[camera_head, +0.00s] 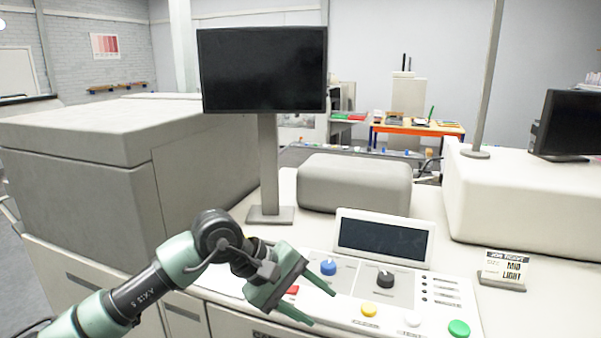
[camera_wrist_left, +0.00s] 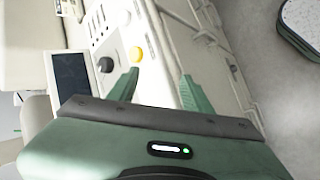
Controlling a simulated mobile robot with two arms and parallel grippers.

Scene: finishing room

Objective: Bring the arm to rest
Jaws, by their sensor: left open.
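My left arm comes in from the lower left in the head view. Its green gripper (camera_head: 322,305) is open and empty, above the left front part of the control panel (camera_head: 350,284). In the left wrist view the two green fingers (camera_wrist_left: 161,92) are spread apart with nothing between them. The panel has a dark display (camera_head: 382,238), a blue knob (camera_head: 328,267), a black knob (camera_head: 385,279), a yellow button (camera_head: 369,310) and a green button (camera_head: 459,328). A red button (camera_head: 293,290) is partly hidden by the gripper. My right gripper is not in view.
A black monitor (camera_head: 262,70) on a post stands behind the panel. A large grey machine housing (camera_head: 80,165) is at the left. A job ticket card (camera_head: 505,268) stands right of the panel. A raised white block (camera_head: 525,200) with another monitor (camera_head: 570,125) is at the right.

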